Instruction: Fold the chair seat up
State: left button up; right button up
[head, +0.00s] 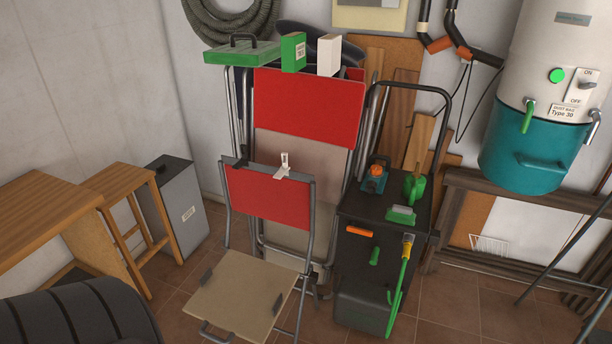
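The folding chair (266,196) stands in the lower middle of the head view, with a red backrest on a grey tube frame. Its beige seat (240,296) is folded down and sticks out roughly level toward me. Dark brackets show at the seat's left and right edges, and a metal tube shows at its front edge. A small pale clip-like thing (284,166) sits at the top of the backrest. Neither my left nor my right gripper is in view. The lower part of the chair legs is partly hidden under the seat.
A larger red-backed chair (310,108) stands close behind. A black cart (384,215) with green tools is close on the right. Wooden stools (135,215) and a grey box (182,210) are at left. A dark ribbed thing (80,315) fills the bottom left. Tiled floor lies between.

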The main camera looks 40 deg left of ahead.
aim_at(244, 296)
jog(key=j+u, duration=0.1)
jog(key=u, duration=1.95)
